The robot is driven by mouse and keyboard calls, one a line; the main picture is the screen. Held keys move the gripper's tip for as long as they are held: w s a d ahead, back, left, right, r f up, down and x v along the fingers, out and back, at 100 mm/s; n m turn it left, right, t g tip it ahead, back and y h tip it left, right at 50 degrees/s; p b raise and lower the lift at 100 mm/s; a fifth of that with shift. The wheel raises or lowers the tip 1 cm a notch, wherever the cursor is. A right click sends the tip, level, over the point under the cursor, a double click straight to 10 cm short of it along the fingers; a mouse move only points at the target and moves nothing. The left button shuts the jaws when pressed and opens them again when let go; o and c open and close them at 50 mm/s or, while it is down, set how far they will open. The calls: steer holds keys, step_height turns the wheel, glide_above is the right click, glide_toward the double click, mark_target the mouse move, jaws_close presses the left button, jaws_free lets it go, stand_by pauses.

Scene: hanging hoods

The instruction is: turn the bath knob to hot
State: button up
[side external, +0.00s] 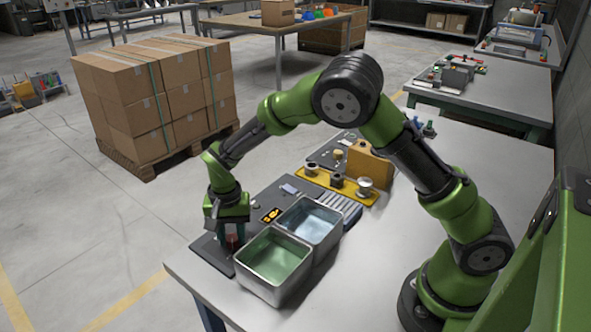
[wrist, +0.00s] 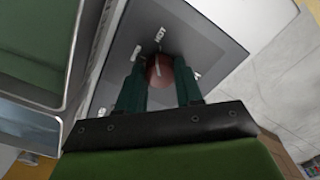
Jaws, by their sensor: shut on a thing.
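The bath knob (wrist: 160,69) is a round, reddish-brown knob with a pale pointer line, on a dark plate with small white lettering. In the wrist view the line points up toward the label "HOT" (wrist: 160,33); its exact setting is hard to tell. My gripper (wrist: 161,80) has its two dark green fingers on either side of the knob, shut on it. In the side view my gripper (side external: 231,240) reaches down at the left end of the dark panel (side external: 212,252), with a small red part of the knob showing between the fingers.
Two metal baths stand right of the gripper, one with green liquid (side external: 272,262) and one with pale blue liquid (side external: 310,222). A yellow holder (side external: 338,184) with several round parts lies farther back. The table edge is close on the left; the front right tabletop is clear.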

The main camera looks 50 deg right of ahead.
mark_target(232, 237)
steer(key=shift+m, duration=1.2)
steer(key=o, duration=1)
steer(key=shift+o, duration=0.2)
step_height(232, 237, up, 17)
